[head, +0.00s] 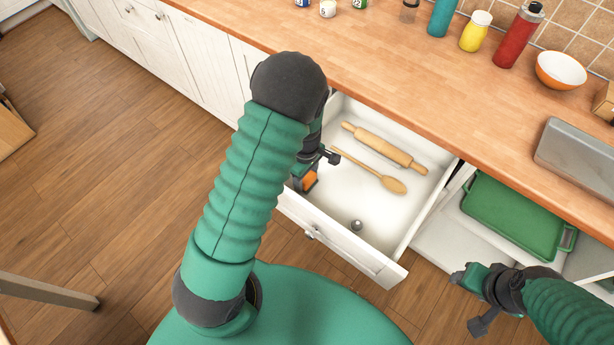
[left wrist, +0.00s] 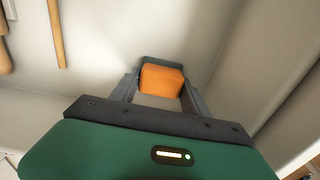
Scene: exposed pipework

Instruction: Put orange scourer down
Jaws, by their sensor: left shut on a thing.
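The orange scourer (left wrist: 161,80) is a small block with a dark green layer, held between the fingers of my left gripper (left wrist: 160,92) in the left wrist view. In the head view the scourer (head: 309,181) shows as a small orange patch inside the open white drawer (head: 372,262), at its left end. My left arm partly hides the gripper there. I cannot tell whether the scourer touches the drawer floor.
A rolling pin (head: 384,148), a wooden spoon (head: 375,173) and a small silver round item (head: 356,226) lie in the drawer. A green tray (head: 515,215) sits in the compartment to its right. Bottles and an orange bowl (head: 560,71) stand on the wooden counter (head: 420,60).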

